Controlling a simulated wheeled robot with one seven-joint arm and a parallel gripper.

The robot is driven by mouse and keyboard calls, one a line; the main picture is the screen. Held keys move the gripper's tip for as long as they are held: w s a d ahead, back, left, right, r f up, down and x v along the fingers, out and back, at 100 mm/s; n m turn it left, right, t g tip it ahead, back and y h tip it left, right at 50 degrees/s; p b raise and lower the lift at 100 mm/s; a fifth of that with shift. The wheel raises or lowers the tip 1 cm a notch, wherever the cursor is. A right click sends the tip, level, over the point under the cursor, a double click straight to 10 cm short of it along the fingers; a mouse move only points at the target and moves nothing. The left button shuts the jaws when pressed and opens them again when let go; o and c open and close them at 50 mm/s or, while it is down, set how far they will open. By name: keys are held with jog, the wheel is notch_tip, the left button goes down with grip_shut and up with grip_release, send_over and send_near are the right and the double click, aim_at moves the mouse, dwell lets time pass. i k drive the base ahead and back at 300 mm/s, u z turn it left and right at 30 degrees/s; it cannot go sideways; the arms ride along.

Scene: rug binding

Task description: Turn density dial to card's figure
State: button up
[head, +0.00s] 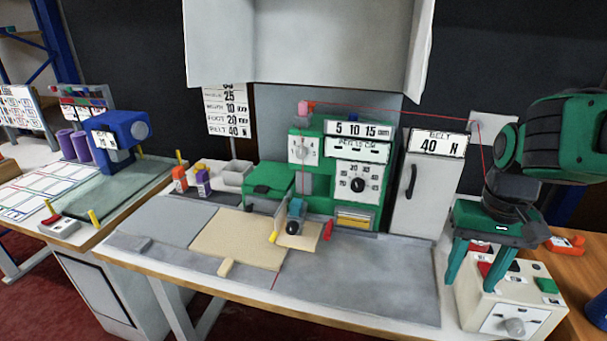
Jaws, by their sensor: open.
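The green machine (318,200) stands on the workbench at centre. A black dial (357,185) sits on its white front plate, under a label that seems to read "PER 10 CM"; the plate shows 20 and other small figures. I cannot tell the dial's setting. A white card (226,112) hangs left of the machine. Its lower rows include 25, 10 and "40 N"; its top row is partly cut off by the grey hood. My gripper (470,286) is at the right, fingers pointing down, open and empty. It is well right of the dial, over or in front of a cream control box.
The cream box (500,320) with coloured buttons and a knob stands below my gripper. A grey cabinet (415,190) with a "BELT 40 N" sign stands between arm and machine. A grey hood (310,45) overhangs. The bench's right front surface (370,285) is clear.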

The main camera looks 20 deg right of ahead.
aim_at(358, 185)
jog(key=z, duration=1.2)
jog(key=k, duration=0.55)
jog(key=u, duration=1.85)
